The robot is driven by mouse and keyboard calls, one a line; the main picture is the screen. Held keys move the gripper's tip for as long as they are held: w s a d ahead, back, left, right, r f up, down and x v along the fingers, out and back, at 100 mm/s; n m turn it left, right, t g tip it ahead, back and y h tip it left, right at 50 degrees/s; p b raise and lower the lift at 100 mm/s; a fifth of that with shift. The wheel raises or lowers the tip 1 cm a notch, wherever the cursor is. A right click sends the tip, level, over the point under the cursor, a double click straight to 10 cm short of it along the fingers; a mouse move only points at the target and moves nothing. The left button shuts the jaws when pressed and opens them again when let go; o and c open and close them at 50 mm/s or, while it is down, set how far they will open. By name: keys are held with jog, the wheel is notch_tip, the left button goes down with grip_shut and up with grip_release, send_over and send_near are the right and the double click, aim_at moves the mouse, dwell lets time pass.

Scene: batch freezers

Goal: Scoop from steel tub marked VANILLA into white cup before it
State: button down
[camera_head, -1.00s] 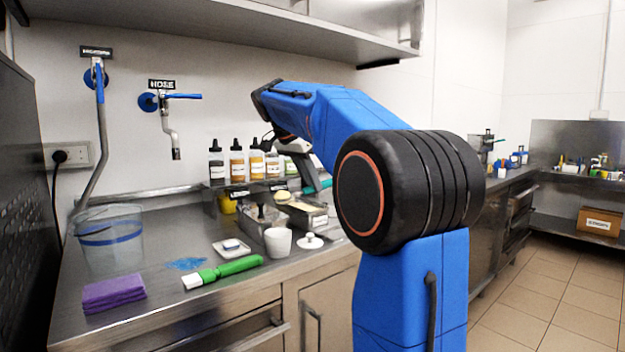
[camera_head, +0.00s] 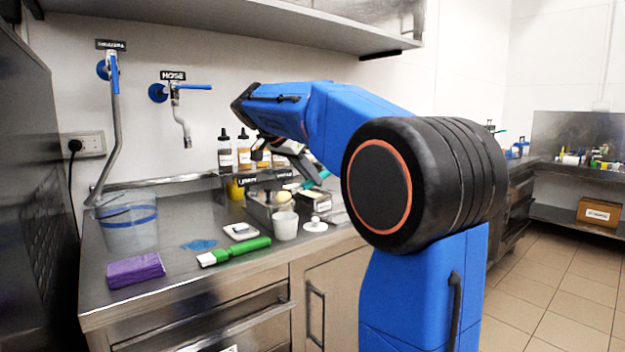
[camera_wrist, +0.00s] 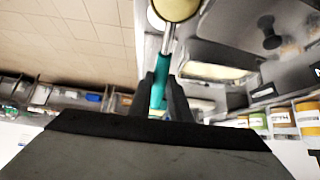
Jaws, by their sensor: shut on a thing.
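My gripper (camera_wrist: 163,84) is shut on the teal handle (camera_wrist: 158,92) of a scoop in the wrist view. The scoop's round head (camera_wrist: 178,8) holds a cream-coloured mass. In the head view the gripper end (camera_head: 290,163) is partly hidden by my arm, and the cream scoop head (camera_head: 284,197) shows above the tubs, just behind the white cup (camera_head: 285,226). The cup stands upright on the counter. A steel tub with cream contents (camera_wrist: 215,71) lies right of the scoop in the wrist view. The tub labels are too blurred to read surely.
A white lid (camera_head: 315,225) lies right of the cup. Bottles (camera_head: 225,152) stand behind the tubs.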

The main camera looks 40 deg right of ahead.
jog(key=shift+a+r+h, duration=0.7)
jog(key=shift+r+h, duration=0.1)
jog(key=shift+h, duration=0.3)
jog(key=a+r+h, duration=0.1)
jog(key=h, duration=0.1)
jog(key=a+r+h, duration=0.1)
jog(key=a+h, duration=0.1)
jog(key=shift+s+a+r, duration=0.1)
jog(key=shift+r, duration=0.05)
jog(key=shift+s+a+r+t+h, duration=0.1)
jog(key=shift+a+r+t+h, duration=0.15)
jog(key=shift+a+h, duration=0.8)
jog(key=shift+s+a+r+t+h, duration=0.15)
jog(key=shift+a+r+h, duration=0.1)
jog(key=shift+a+h, duration=0.75)
jog(key=shift+w+d, duration=0.1)
jog(key=shift+d, duration=0.05)
